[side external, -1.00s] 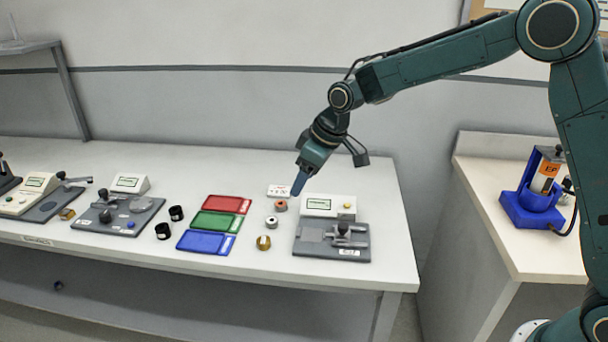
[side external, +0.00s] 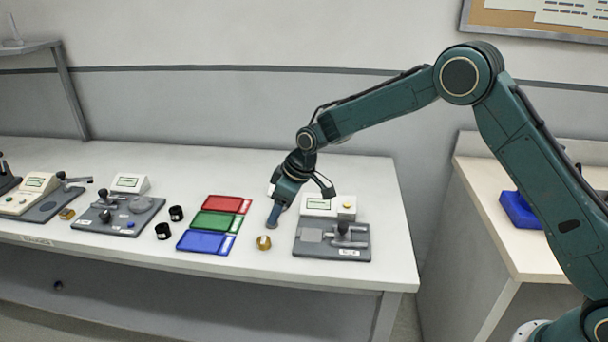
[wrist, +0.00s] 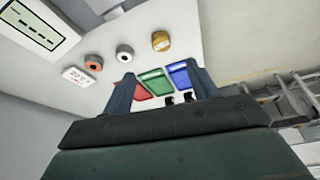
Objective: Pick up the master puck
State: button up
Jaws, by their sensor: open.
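Three small round pucks show in the wrist view: one with an orange centre (wrist: 93,63), a grey one (wrist: 125,53) and a gold one (wrist: 160,41). I cannot tell which is the master puck. In the side view the gold puck (side external: 264,242) stands just in front of my gripper (side external: 273,222), and the other two are hidden behind the gripper. In the wrist view my gripper (wrist: 161,68) has its two fingers apart with nothing between them; the pucks lie beyond the fingertips.
Red (side external: 228,204), green (side external: 213,221) and blue (side external: 206,243) trays lie left of my gripper. A gauge fixture (side external: 310,250) with a display box (side external: 318,206) stands close on the right. Black cylinders (side external: 163,231) and another fixture (side external: 118,222) stand further left.

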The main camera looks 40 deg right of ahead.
send_over(263, 240)
jog(key=s+d, duration=0.2)
jog(key=shift+f, duration=3)
jog(key=shift+x, duration=2.6)
jog(key=shift+s+a, duration=0.1)
jog(key=shift+a, duration=0.1)
jog(key=c, duration=1.2)
jog(key=shift+r, duration=0.25)
notch_tip(263, 240, up, 20)
jog(key=shift+f, duration=0.15)
